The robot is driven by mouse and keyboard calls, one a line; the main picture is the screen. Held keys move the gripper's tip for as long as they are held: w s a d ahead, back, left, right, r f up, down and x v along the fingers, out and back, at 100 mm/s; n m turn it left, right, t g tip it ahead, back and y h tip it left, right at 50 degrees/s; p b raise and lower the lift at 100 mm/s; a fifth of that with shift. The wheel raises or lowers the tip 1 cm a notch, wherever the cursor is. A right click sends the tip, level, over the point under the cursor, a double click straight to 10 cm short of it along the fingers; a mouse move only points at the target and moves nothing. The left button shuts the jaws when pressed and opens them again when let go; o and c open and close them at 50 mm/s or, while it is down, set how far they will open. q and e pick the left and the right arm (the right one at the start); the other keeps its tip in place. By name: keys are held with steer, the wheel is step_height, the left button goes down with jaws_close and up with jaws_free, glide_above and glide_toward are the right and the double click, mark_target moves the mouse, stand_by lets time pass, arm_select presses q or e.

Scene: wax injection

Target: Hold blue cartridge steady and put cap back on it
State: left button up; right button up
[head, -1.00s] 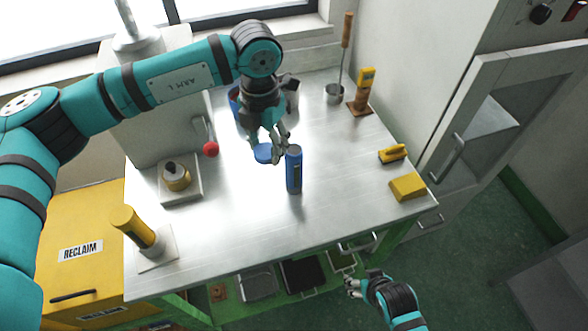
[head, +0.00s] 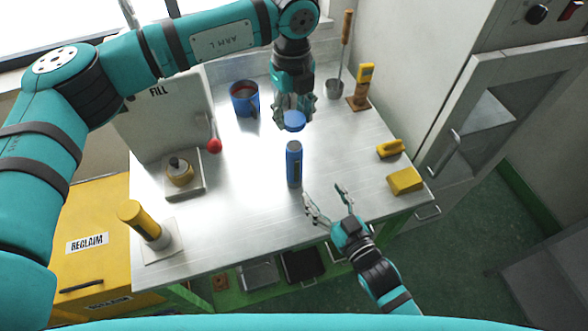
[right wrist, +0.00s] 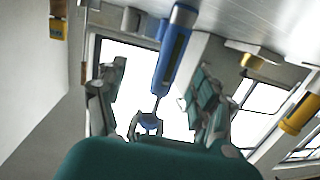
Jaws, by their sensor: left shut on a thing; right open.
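The blue cartridge (head: 294,166) stands upright near the middle of the metal table. In the right wrist view the cartridge (right wrist: 173,55) appears upside down, with a thin tip at its end. My left gripper (head: 294,113) is shut on the blue cap (head: 294,122), held behind and apart from the cartridge in the head view. A blue piece in the right wrist view (right wrist: 149,122), just beyond the thin tip, appears to be the cap. My right gripper (head: 326,192) is open and empty at the table's front edge, its fingers pointing towards the cartridge without touching it.
A blue mug (head: 244,101) stands behind left. A yellow-topped cylinder (head: 145,224) and a small pot on a plate (head: 179,172) are at left. The table around the cartridge is clear.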

mark_target(299, 168)
steer(key=shift+s+a+r+n+t+y, duration=0.25)
steer(key=shift+a+r+t+y, duration=0.2)
steer(key=shift+a+y, duration=0.3)
steer(key=shift+w, duration=0.1)
steer(key=x, duration=1.2)
steer(key=shift+f, duration=0.1)
jaws_close()
